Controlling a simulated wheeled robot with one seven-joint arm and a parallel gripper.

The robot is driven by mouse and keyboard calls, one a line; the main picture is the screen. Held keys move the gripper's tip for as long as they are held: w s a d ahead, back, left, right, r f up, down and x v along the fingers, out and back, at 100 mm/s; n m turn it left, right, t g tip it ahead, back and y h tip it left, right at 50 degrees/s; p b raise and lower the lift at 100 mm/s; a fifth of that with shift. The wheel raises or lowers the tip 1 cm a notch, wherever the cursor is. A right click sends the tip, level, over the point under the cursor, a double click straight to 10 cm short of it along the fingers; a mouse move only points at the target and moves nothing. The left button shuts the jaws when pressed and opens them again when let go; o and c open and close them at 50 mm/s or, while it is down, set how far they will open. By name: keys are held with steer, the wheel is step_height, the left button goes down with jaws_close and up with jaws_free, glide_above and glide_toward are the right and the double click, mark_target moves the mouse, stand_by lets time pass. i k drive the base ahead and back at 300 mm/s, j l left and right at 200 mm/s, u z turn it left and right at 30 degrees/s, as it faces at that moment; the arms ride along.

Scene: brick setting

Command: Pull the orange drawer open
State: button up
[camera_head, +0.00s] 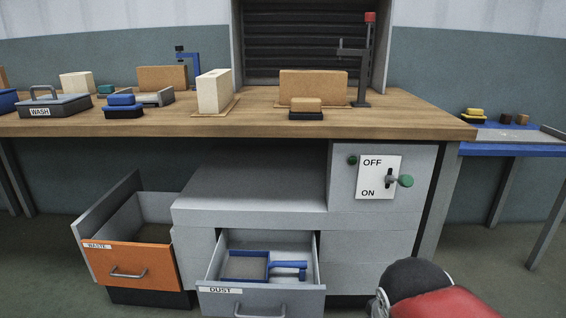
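The orange drawer (133,263), labelled WASTE, stands pulled out at the lower left below the workbench. Its metal bar handle (128,273) is on the orange front, and its grey side walls and part of its inside show. No gripper fingers show. A red and black rounded part at the bottom right seems to be a piece of my arm, to the right of the drawers and apart from the orange drawer.
A grey DUST drawer (262,300) is also out, holding a blue tray and a blue-handled tool. The grey cabinet (250,190) has an OFF/ON switch panel (379,177). The wooden bench top (250,125) overhangs the drawers. A blue table (515,150) stands at right.

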mark_target(133, 249)
steer(key=u, duration=1.4)
steer(key=i+z, duration=0.1)
steer(key=i, duration=0.25)
steer(key=i+j+z, duration=0.1)
steer(key=i, duration=0.2)
steer(key=i+l, duration=0.4)
